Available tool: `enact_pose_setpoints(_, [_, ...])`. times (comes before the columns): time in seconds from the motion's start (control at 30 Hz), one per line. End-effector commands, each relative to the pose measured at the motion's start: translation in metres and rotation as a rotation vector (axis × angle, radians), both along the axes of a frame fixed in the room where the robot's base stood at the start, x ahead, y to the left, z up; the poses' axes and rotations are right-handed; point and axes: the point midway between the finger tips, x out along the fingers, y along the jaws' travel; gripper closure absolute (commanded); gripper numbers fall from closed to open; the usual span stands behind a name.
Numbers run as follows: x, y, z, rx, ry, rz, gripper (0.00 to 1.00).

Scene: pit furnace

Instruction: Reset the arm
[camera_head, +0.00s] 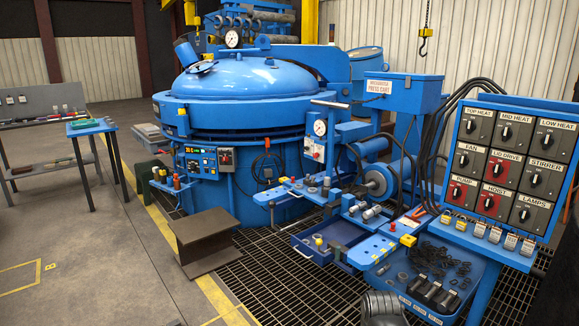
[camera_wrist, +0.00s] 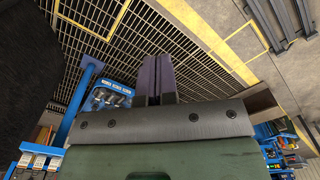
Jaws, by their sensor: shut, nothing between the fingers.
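My gripper (camera_wrist: 158,78) shows in the wrist view as two dark fingers side by side, pressed together with nothing between them. They stick out beyond a dark bracket and hang over floor grating (camera_wrist: 190,60). The gripper is not in the head view. A grey rounded part at the bottom edge of the head view may be mine; I cannot tell.
A blue pit furnace (camera_head: 255,85) with its domed lid down fills the middle. A switch panel (camera_head: 510,160) stands at the right, above a blue tray of small parts (camera_head: 420,270). A steel beam piece (camera_head: 208,242) stands on the floor. Open floor lies at the left.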

Motion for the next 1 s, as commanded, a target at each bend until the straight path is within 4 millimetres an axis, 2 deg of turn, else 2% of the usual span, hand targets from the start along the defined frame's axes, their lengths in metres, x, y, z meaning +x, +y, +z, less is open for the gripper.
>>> enact_pose_setpoints(0.03, [0.003,0.019,0.009,0.0,-0.001,0.048,1.0])
enact_pose_setpoints(0.1, [0.005,0.013,0.05,0.0,-0.002,0.033,1.0])
enact_pose_setpoints(0.3, [0.005,0.012,0.125,0.002,-0.003,0.031,1.0])
enact_pose_setpoints(0.4, [0.005,0.012,0.16,0.002,-0.004,0.031,1.0])
enact_pose_setpoints(0.5, [0.005,0.012,0.183,0.002,-0.004,0.03,1.0])
enact_pose_setpoints(0.57, [0.005,0.012,0.186,0.002,-0.004,0.03,1.0])
enact_pose_setpoints(1.0, [0.006,0.012,0.181,0.002,-0.005,0.03,1.0])
